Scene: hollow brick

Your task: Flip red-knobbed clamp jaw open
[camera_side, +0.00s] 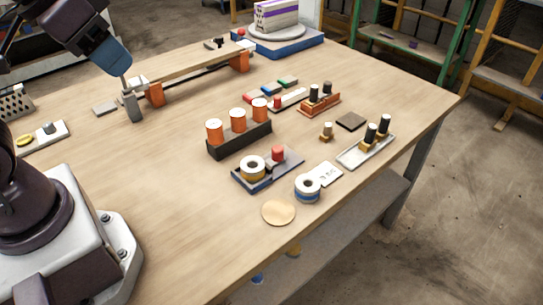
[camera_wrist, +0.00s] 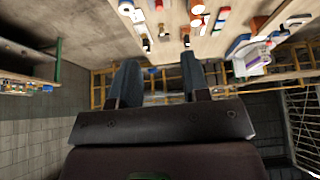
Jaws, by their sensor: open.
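A white and purple brick (camera_side: 276,15) stands on a round grey plate on that base. The blue base also shows at the right in the wrist view (camera_wrist: 238,46). My gripper (camera_side: 110,58) is at the upper left of the side view, above the table and well apart from the base. In the wrist view its two fingers (camera_wrist: 157,75) are spread with nothing between them.
A long wooden beam on orange blocks (camera_side: 155,94) lies between my gripper and the blue base, with a grey post (camera_side: 132,106) at its near end.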

